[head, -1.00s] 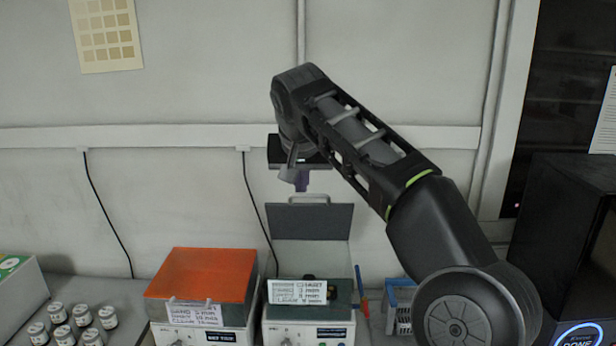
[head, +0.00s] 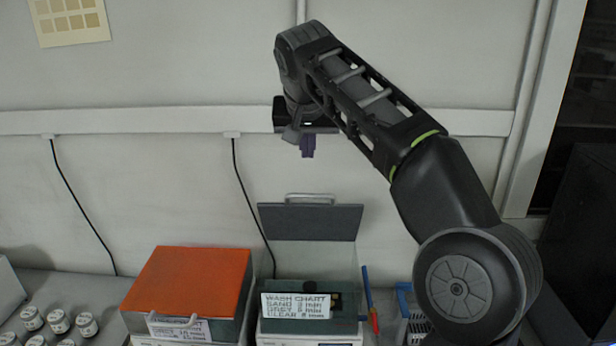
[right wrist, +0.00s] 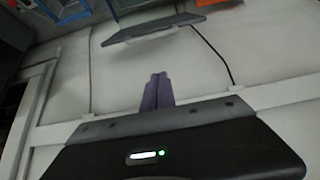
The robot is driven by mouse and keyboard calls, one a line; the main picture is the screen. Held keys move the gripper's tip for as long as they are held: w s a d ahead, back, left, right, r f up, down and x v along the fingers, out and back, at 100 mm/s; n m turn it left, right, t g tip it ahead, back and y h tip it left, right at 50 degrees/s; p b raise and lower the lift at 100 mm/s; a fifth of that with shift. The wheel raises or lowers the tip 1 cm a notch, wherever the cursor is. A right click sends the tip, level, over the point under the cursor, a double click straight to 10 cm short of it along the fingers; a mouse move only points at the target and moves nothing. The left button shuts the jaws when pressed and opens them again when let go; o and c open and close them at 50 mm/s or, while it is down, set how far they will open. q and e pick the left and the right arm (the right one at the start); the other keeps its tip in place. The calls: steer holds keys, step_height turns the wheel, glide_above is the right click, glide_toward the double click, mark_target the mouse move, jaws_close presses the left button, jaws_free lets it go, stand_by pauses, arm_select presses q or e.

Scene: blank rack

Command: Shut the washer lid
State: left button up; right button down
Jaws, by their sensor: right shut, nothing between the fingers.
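The washer (head: 310,322) is the green-grey box with a "WASH CHART" card (head: 296,305) on its front. Its grey lid (head: 310,221) stands raised at the back, with a pale handle (head: 309,198) along its upper edge. My right gripper (head: 308,153) is above the lid, apart from it, pointing down with its purple fingers shut and empty. In the right wrist view the shut fingers (right wrist: 157,92) point toward the lid (right wrist: 150,35), with a clear gap between. My left gripper is not in view.
An orange-lidded box (head: 188,280) stands left of the washer. Several small jars (head: 60,322) are at the far left. A blue and red pen-like tool (head: 370,300) and a blue rack (head: 410,315) are to the right. A dark cabinet (head: 590,240) stands far right.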

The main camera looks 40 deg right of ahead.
glide_above(308, 205)
step_height(308, 205, down, 9)
steer(key=shift+r+p, duration=0.15)
steer(key=shift+p, duration=0.2)
steer(key=shift+s+a+f, duration=0.25)
steer(key=shift+s, duration=0.05)
